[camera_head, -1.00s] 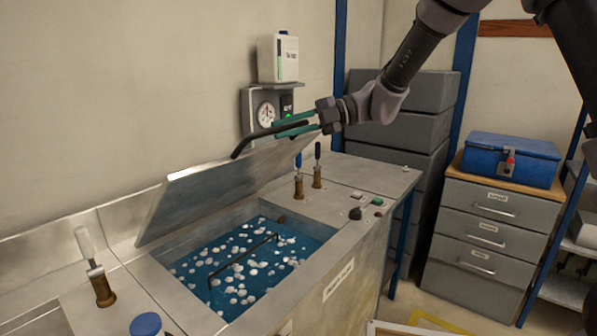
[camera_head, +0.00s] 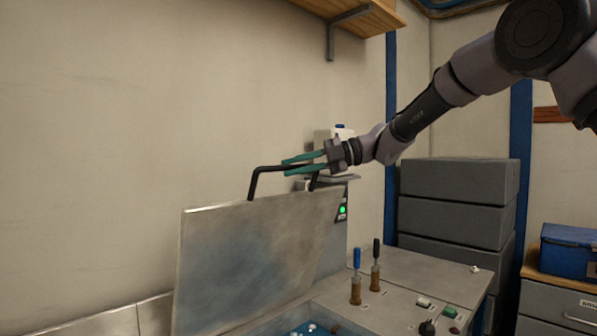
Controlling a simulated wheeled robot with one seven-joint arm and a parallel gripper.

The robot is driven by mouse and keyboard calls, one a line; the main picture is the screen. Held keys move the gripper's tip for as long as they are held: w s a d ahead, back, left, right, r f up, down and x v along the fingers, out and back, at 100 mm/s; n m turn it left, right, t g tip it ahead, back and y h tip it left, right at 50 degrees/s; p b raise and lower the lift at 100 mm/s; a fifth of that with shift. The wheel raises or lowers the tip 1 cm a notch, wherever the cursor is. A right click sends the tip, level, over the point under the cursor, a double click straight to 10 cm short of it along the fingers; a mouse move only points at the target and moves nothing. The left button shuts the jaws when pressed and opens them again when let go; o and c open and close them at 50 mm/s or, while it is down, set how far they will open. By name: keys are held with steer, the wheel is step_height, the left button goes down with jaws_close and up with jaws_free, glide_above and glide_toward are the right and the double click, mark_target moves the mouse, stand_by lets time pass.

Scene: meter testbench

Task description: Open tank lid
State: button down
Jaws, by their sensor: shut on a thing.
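The tank lid (camera_head: 250,255) is a grey metal plate, raised steeply, nearly upright, at the back of the tank. Its black bar handle (camera_head: 268,170) stands at the lid's upper edge. My gripper (camera_head: 302,165) has teal fingers shut on this handle, near its right part. The tank opening shows only at the bottom edge, where a little blue liquid with white balls (camera_head: 310,328) is visible. The rest of the tank is out of view.
Two levers with blue (camera_head: 357,262) and black (camera_head: 376,252) grips stand on the bench right of the lid. Behind my gripper are a white container (camera_head: 343,134) and a green-lit panel (camera_head: 342,210). A wooden shelf (camera_head: 350,15) is above; grey stacked cases (camera_head: 455,205) stand at right.

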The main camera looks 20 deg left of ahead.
steer(key=c, duration=0.8)
jaws_free()
steer(key=shift+v, duration=5.45)
